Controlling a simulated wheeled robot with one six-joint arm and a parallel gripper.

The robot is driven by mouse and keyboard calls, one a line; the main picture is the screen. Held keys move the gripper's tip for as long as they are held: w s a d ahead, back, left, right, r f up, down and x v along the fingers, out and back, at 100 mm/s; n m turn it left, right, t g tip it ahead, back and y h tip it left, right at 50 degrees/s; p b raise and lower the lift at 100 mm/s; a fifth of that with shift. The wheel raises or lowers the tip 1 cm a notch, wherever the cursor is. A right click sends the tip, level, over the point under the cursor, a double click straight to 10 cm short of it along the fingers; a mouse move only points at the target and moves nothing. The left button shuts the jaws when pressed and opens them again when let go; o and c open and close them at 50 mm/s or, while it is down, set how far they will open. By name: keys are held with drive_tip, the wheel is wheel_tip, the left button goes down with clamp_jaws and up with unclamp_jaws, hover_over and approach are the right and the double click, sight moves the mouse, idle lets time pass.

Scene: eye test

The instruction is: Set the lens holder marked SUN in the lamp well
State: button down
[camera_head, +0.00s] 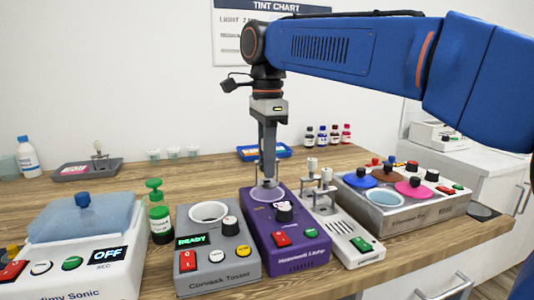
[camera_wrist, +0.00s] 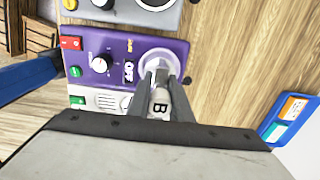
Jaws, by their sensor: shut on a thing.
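My gripper (camera_head: 266,184) points straight down over the round well (camera_head: 257,195) of the purple unit (camera_head: 290,238). It is shut on a small pale piece (camera_wrist: 159,66), largely hidden by the fingers. No SUN mark is legible on this piece, so I cannot tell which holder it is. It is over or in the well; I cannot tell whether it touches the bottom. In the wrist view a white cap marked B (camera_wrist: 158,106) shows between the fingers.
A white unit (camera_head: 350,243) with white-topped posts (camera_head: 311,163) stands close right of the purple unit. A grey unit (camera_head: 217,262) reading READY stands close left. A bath (camera_head: 405,208) with coloured lids is farther right. A blue tray (camera_head: 283,152) lies behind.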

sight(267, 183)
drive_tip(key=shift+f, duration=3.45)
drive_tip(key=shift+f, duration=0.25)
drive_tip(key=c, duration=1.5)
unclamp_jaws()
drive_tip(key=shift+o, duration=0.5)
drive_tip(key=shift+r, duration=0.1)
drive_tip(key=shift+o, duration=0.5)
drive_tip(key=shift+r, duration=2.9)
